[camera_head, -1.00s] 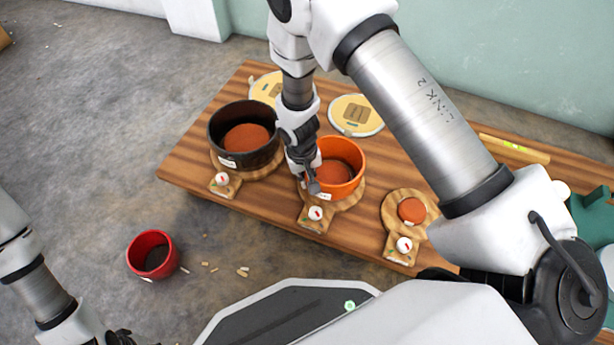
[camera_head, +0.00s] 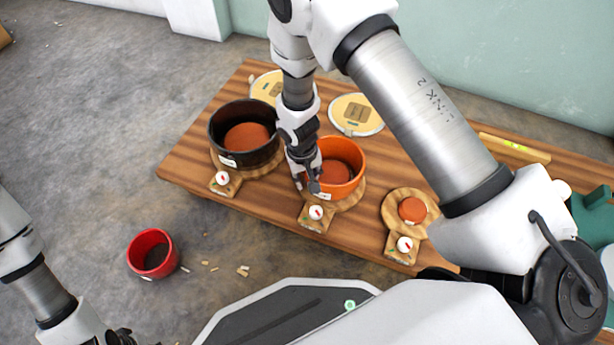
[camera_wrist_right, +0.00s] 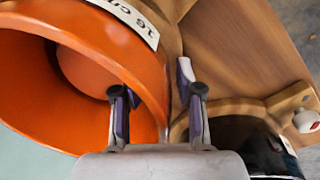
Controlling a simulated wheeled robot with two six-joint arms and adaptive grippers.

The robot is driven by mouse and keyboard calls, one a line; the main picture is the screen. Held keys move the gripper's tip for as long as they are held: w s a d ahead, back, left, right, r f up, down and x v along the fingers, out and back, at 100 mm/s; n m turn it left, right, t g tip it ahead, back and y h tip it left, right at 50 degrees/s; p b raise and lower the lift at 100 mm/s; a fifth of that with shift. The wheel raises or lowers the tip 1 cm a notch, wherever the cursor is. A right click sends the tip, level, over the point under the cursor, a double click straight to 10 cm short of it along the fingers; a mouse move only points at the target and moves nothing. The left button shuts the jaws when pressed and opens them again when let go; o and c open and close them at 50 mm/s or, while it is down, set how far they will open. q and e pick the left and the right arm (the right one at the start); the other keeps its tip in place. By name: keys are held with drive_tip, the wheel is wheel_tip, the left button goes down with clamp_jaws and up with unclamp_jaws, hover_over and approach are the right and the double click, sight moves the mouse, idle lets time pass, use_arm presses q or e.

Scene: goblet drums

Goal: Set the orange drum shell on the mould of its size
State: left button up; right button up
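The orange drum shell (camera_head: 348,150) stands around the terracotta core (camera_head: 333,173) of the middle wooden mould (camera_head: 318,218). It looks upright, its lower edge at the mould's board. In the right wrist view the shell (camera_wrist_right: 110,35) bears a white label reading 16 cm. My right gripper (camera_head: 308,185) is at the shell's near left rim. In the wrist view its fingers (camera_wrist_right: 158,112) are spread, one inside the wall and one outside, with gaps beside the wall. My left gripper (camera_head: 120,338) shows only in part at the bottom edge; its fingers are unclear.
A black shell (camera_head: 243,113) stands around a larger core on the left mould. A small mould (camera_head: 418,198) with a bare core lies at right. A red shell (camera_head: 150,253) stands on the floor. Cream discs (camera_head: 356,115) and a yellow level (camera_head: 514,147) lie on the wooden table (camera_head: 190,165).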

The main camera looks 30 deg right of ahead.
wheel_tip(320, 180, up, 12)
drive_tip(key=a, duration=0.1)
idle(0.5)
drive_tip(key=shift+w, duration=0.1)
